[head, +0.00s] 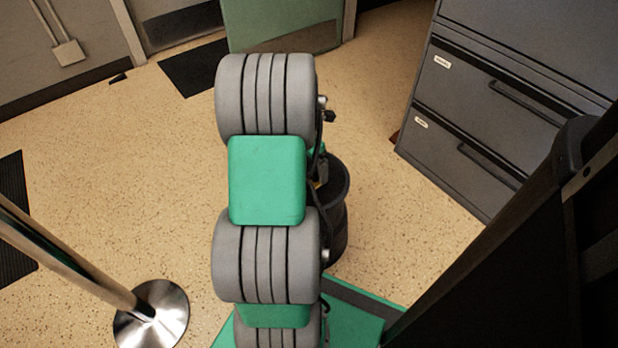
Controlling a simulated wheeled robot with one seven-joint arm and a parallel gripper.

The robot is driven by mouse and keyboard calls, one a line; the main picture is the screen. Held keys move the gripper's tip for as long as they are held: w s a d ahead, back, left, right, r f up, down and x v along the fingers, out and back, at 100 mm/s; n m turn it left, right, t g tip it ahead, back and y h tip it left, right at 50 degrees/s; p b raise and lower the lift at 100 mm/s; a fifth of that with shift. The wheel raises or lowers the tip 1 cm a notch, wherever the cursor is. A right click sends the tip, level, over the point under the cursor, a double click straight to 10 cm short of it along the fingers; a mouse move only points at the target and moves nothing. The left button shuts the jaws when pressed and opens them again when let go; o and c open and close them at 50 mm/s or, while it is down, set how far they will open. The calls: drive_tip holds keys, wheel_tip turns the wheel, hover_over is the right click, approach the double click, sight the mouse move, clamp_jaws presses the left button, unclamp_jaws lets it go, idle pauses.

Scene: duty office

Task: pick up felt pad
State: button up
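I cannot make out a felt pad for sure in the head view. A small dark piece (118,78) lies on the floor near the left wall, too small to identify. A reddish-brown edge (395,137) shows at the foot of the filing cabinet (462,130); I cannot tell what it is. My grey and green arm fills the middle of the view and hides the floor behind it. My gripper's fingers do not show.
A metal post with a round base (152,318) stands at the lower left. Dark mats (193,68) lie on the speckled floor (110,170), one near the green panel (280,22) at the back. The dark filing cabinet stands at the right. Floor left of my arm is mostly clear.

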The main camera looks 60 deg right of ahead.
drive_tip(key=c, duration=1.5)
